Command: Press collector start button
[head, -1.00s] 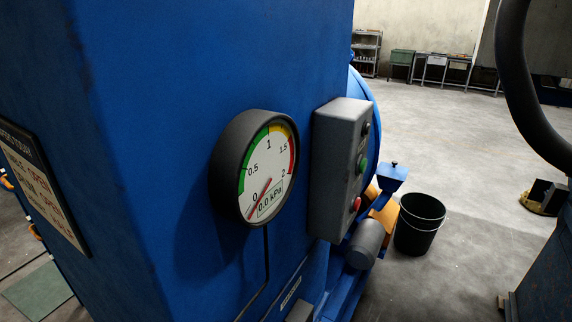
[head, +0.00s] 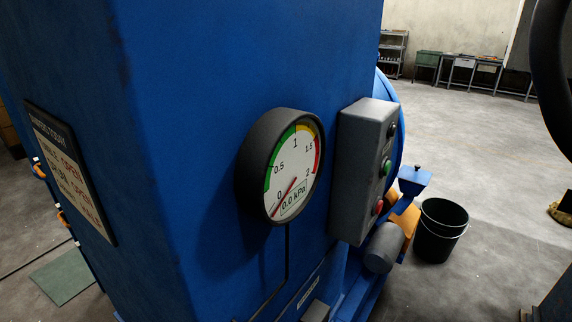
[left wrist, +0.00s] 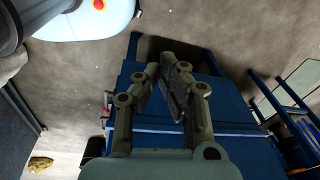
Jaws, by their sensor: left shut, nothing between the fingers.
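The grey control box (head: 362,170) is mounted on the blue collector housing (head: 220,90) in the head view. Its narrow right face carries a green button (head: 386,168), a red button (head: 378,206) below it and a dark knob (head: 391,130) above. A round gauge (head: 293,170) left of the box has its needle near 0 and reads 0.0 kPa. My left gripper (left wrist: 168,72) shows only in the left wrist view, shut and empty, with blue machinery behind it. I cannot see the buttons in that view. My right gripper is in neither view.
A black bucket (head: 440,230) stands on the floor right of the collector. A dark hose (head: 553,80) hangs at the right edge. A sign (head: 70,170) is on the left face of the housing. Open concrete floor (head: 470,130) lies beyond the bucket, with benches (head: 465,72) at the back.

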